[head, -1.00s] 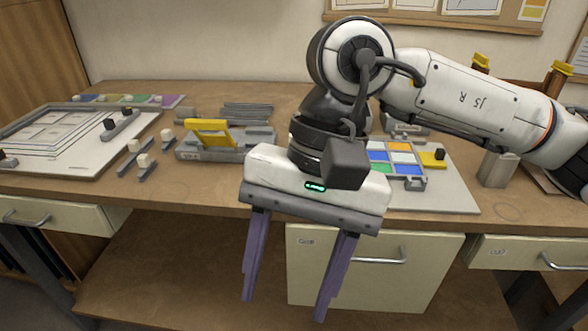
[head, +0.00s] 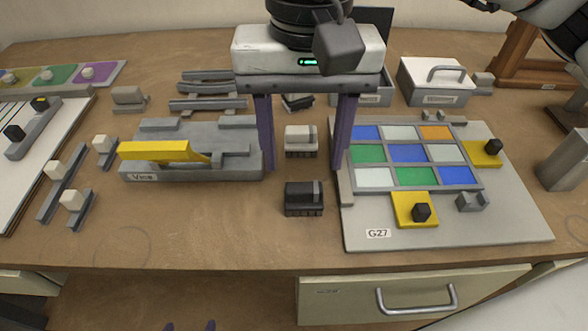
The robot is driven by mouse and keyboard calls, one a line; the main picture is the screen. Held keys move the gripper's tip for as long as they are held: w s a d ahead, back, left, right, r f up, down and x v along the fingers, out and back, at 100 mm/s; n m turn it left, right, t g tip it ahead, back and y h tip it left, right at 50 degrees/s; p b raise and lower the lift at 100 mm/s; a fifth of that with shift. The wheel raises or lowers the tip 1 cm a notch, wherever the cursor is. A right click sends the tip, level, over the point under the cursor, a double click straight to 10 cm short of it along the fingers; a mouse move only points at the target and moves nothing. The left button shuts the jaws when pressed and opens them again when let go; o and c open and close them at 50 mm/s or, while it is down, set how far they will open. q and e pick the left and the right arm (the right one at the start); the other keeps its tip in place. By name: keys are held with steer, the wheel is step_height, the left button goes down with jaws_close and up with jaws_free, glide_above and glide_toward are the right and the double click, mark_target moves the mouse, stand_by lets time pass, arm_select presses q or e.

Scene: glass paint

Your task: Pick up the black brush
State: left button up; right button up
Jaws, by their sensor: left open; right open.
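A dark block that looks like the black brush (head: 304,197), with a ribbed lower edge, sits on the table just left of the board marked G27. A similar block with a whitish top (head: 300,140) is behind it. My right gripper (head: 304,165) points down, open and empty. Its purple fingers appear on either side of the whitish block in the picture, with the black brush nearer the front. Their height above the table is hard to tell. Only the purple fingertips of my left gripper (head: 190,326) show at the bottom edge, apart.
The board (head: 440,238) with coloured glass panes and yellow holders lies to the right. A grey fixture (head: 190,170) with a yellow lever stands to the left. Another dark block (head: 298,102) and grey rails (head: 207,104) are behind. The table front is clear.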

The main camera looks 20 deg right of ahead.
mark_target(305, 191)
steer(key=f, duration=0.3)
steer(key=shift+s+f, duration=0.25)
steer(key=shift+s, duration=0.15)
steer(key=shift+s+f+p, duration=0.1)
steer(key=shift+f+p, duration=0.25)
steer(key=shift+f, duration=2.4)
steer(key=c, duration=0.8)
